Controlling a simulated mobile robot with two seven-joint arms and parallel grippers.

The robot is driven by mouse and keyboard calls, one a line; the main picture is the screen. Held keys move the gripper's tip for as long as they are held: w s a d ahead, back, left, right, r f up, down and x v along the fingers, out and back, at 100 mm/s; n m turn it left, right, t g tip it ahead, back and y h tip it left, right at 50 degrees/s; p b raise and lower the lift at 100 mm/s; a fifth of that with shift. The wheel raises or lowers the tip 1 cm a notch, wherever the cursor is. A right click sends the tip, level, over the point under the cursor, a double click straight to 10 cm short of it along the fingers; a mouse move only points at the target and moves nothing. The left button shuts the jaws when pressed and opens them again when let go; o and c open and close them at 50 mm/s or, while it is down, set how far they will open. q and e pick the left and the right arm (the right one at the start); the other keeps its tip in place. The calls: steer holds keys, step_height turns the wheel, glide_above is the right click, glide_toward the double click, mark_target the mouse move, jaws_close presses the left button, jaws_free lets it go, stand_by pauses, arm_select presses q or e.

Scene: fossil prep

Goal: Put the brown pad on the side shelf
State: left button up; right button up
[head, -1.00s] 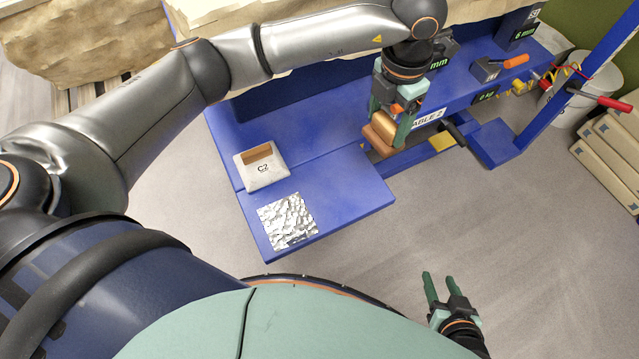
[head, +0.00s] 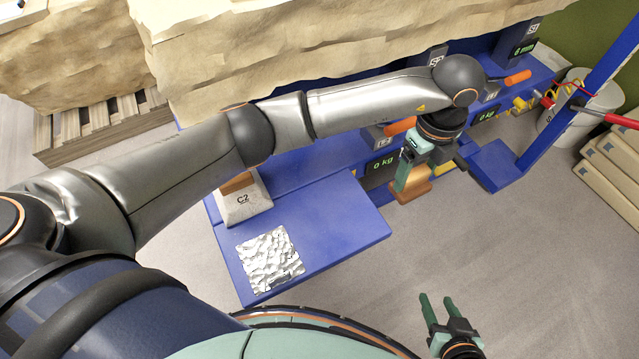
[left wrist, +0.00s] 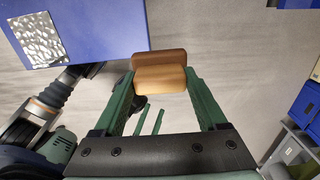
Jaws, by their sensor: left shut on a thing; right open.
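The brown pad (head: 416,188) is a small rounded block held in my left gripper (head: 411,172). In the left wrist view, the pad (left wrist: 160,76) sits between the fingertips, with grey floor behind it. The blue side shelf (head: 345,223) lies left of the pad in the head view; the pad is beyond its right edge, not over it. In the left wrist view, the shelf (left wrist: 105,30) is at the upper left. My right gripper (head: 436,300) is open and empty over the floor, below and right of the shelf.
A blue post (head: 578,85) rises at right.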

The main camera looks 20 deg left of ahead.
arm_select(q)
steer(key=s+a+f, duration=0.1)
steer(key=a+f, duration=0.2)
steer(key=a, duration=0.1)
steer(key=s+a+f, duration=0.1)
steer(key=a+f, duration=0.1)
steer(key=a, duration=0.1)
steer(key=s+a+f, duration=0.1)
steer(key=a+f, duration=0.2)
steer(key=a, duration=0.1)
steer(key=shift+s+a+f, duration=0.25)
steer(key=shift+a+f, duration=0.05)
steer(key=shift+f, duration=0.05)
steer(key=f, duration=0.2)
steer(key=f+b, duration=0.1)
steer(key=shift+s+a+f, duration=0.1)
steer(key=shift+a+f, duration=0.05)
steer(key=shift+a, duration=0.15)
steer(key=shift+f, duration=0.25)
steer(key=shift+f, duration=0.15)
steer(key=o, duration=1.1)
